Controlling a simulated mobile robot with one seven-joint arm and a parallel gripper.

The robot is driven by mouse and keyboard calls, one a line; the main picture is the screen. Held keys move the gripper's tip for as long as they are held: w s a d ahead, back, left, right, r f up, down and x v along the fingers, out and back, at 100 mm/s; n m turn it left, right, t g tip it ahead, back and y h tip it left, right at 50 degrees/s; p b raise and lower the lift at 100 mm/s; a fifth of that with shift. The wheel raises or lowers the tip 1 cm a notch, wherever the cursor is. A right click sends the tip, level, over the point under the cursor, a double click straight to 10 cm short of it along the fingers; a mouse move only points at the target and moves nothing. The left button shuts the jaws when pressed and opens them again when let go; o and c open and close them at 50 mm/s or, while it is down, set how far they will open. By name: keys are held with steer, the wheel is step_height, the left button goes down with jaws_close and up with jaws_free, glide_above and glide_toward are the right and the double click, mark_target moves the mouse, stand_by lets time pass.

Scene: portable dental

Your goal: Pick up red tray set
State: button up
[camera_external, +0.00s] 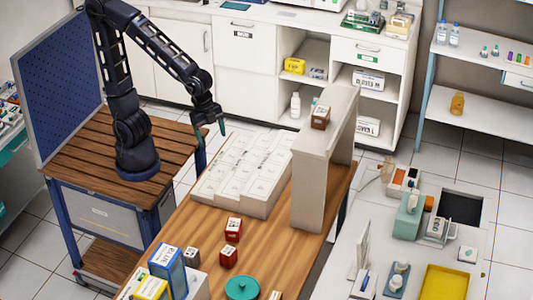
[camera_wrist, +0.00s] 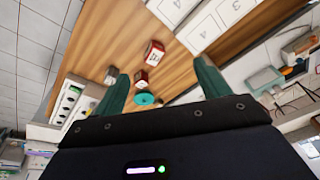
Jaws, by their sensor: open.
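Two small red boxes with white labelled tops stand on the wooden table: one farther back (camera_external: 233,230), one slightly nearer the camera (camera_external: 228,257). I cannot tell which, if either, is the red tray set; the labels are too small to read. Both show in the wrist view, the larger box (camera_wrist: 154,53) above the smaller box (camera_wrist: 141,78), in the space between my fingers. My gripper (camera_external: 211,132) has teal fingers and is open and empty, high above the table's far left end, away from both boxes. Its spread fingers (camera_wrist: 162,82) also show in the wrist view.
A white numbered block (camera_external: 240,172) fills the table's far part beside a tall beige stand (camera_external: 308,185) with a brown box (camera_external: 321,117) on top. A teal round lid (camera_external: 242,288) and blue (camera_external: 167,268) and yellow (camera_external: 150,289) boxes are near the front. Bare wood surrounds the red boxes.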

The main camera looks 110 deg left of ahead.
steer(key=w+d+f+m+g, duration=0.1)
steer(key=w+d+f+m, duration=0.4)
steer(key=w+f, duration=0.4)
steer(key=m+g, duration=0.1)
steer(key=m, duration=0.2)
glide_above(233, 224)
steer(key=shift+y, duration=0.4)
step_height(233, 224, down, 12)
steer(key=shift+w+d+f, duration=0.1)
steer(key=shift+d, duration=0.05)
step_height(233, 224, down, 5)
steer(key=shift+r, duration=0.1)
steer(key=shift+f, duration=3.1)
steer(key=shift+c, duration=0.4)
steer(key=c, duration=1.1)
